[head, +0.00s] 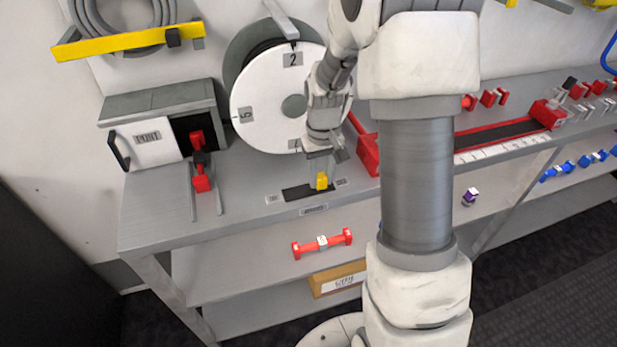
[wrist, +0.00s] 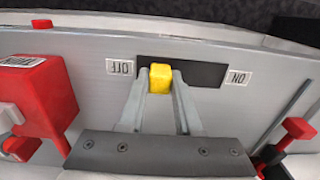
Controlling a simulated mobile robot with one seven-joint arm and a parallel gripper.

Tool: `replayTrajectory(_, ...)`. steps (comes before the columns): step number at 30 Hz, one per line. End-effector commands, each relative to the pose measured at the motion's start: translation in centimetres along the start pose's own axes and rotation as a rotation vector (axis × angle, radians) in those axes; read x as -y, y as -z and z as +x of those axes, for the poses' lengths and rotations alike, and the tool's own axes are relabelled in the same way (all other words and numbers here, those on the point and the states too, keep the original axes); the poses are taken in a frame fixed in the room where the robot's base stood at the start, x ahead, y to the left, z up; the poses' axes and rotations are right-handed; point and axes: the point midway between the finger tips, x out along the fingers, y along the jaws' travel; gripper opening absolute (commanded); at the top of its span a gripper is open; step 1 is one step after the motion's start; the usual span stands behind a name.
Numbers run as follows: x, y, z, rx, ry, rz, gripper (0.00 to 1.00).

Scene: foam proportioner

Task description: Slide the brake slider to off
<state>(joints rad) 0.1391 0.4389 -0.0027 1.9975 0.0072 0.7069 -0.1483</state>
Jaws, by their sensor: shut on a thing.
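The brake slider is a yellow knob (head: 321,181) in a dark slot (head: 297,193) on the grey bench top. It also shows in the wrist view (wrist: 160,78), where the OFF label (wrist: 120,67) is left of the slot and the ON label (wrist: 238,77) is right. The knob sits nearer the OFF end, with a short dark strip of slot between it and that end. Most of the open slot lies on the ON side. My gripper (wrist: 160,82) is shut on the knob, one finger on each side. In the head view my gripper (head: 320,170) comes down from above.
A white reel (head: 270,105) stands behind the slot. A red block (head: 368,154) is close to the right of my gripper. A red-handled lever (head: 201,182) and a grey box (head: 160,112) with its white door open are at left. The bench's front edge is near the slot.

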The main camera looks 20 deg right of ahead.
Motion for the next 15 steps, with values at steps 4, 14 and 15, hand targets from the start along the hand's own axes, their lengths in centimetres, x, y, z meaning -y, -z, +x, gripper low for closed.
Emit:
replayTrajectory(4, -0.48, 0.03, -0.05, -0.002, -0.006, 0.002, 0.0)
replayTrajectory(14, -0.47, 0.03, -0.06, -0.002, -0.006, 0.002, 0.62)
replayTrajectory(15, -0.45, 0.03, -0.05, -0.002, -0.006, 0.002, 0.62)
